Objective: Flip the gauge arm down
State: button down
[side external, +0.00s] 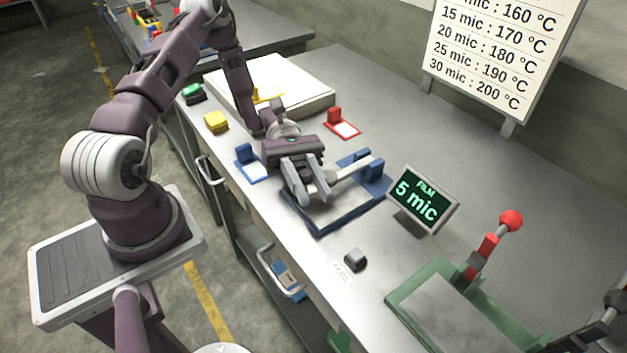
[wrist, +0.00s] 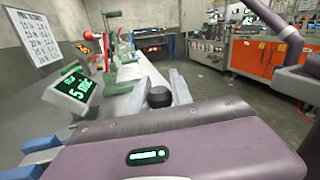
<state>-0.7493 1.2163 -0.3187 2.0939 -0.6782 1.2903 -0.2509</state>
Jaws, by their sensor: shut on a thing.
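The gauge is a blue base plate (side external: 340,215) with a blue hinge block (side external: 376,178) at its right back side. Its pale grey gauge arm (side external: 352,169) reaches from the hinge side leftward, low over the base and close to level. My gripper (side external: 312,194) is over the left part of the base, its fingers shut on the free end of the gauge arm. The fingertips partly hide that end, so I cannot tell whether the arm touches the base.
A screen reading "FILM 5 mic" (side external: 421,198) stands close right of the gauge. A small dark block (side external: 355,260) sits near the front edge. A green press with a red-knobbed lever (side external: 511,221) is at right. Red (side external: 342,124) and blue (side external: 251,165) holders stand behind and left.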

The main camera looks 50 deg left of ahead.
aim_at(302, 172)
jog(key=shift+s+f, duration=0.1)
jog(key=shift+f, duration=0.15)
jog(key=c, duration=1.2)
grip_release()
jog(key=v, duration=0.5)
notch_tip(302, 172, up, 7)
jog(key=shift+r, duration=0.1)
